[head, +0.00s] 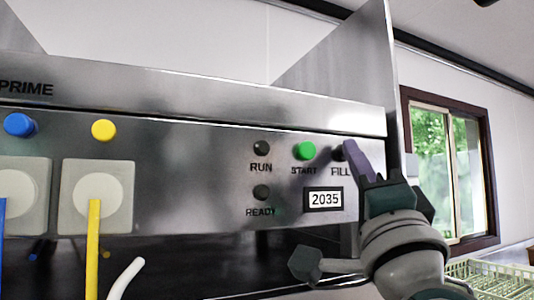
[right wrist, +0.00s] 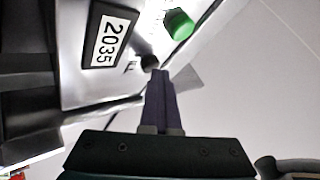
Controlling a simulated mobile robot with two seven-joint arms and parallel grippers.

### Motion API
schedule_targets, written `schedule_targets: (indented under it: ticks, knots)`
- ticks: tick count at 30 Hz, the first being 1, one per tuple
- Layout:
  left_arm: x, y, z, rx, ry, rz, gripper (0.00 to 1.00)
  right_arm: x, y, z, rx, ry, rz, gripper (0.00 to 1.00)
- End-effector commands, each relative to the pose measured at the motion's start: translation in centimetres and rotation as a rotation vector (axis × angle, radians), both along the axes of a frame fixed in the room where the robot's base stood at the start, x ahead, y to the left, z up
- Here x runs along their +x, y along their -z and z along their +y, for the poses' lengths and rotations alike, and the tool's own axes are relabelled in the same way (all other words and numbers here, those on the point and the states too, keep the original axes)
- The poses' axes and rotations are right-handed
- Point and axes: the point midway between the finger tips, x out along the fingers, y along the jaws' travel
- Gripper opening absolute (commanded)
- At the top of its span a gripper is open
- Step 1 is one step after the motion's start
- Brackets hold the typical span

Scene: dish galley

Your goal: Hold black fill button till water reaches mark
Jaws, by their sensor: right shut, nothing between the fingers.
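The black fill button (head: 337,154) is at the right of the steel panel, above the label FILL. It is partly covered by my right gripper's fingers in the head view. In the right wrist view the black button (right wrist: 149,61) shows just beyond the fingertips. My right gripper (head: 350,146) is shut and empty, its purple fingers (right wrist: 160,74) pointing at the panel. The tips are at or very near the button; I cannot tell whether they press it. No water or level mark is visible. My left gripper is not in view.
The green START button (head: 305,150) sits close to the left of FILL. Dark RUN (head: 261,148) and READY (head: 261,192) lamps and a 2035 plate (head: 324,199) are nearby. Blue (head: 19,125) and yellow (head: 103,130) knobs are farther left. A dish rack (head: 492,276) stands at lower right.

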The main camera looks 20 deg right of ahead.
Motion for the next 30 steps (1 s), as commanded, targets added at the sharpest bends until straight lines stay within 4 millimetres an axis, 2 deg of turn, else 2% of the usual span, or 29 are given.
schedule_targets:
  ticks: [17, 30]
  knots:
    - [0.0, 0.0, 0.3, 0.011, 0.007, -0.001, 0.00, 0.0, 0.0, 0.0, -0.001, -0.001, 0.002, 0.00]
    - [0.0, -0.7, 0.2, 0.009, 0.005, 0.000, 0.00, -1.8, 0.0, -0.1, 0.000, 0.000, 0.000, 0.00]
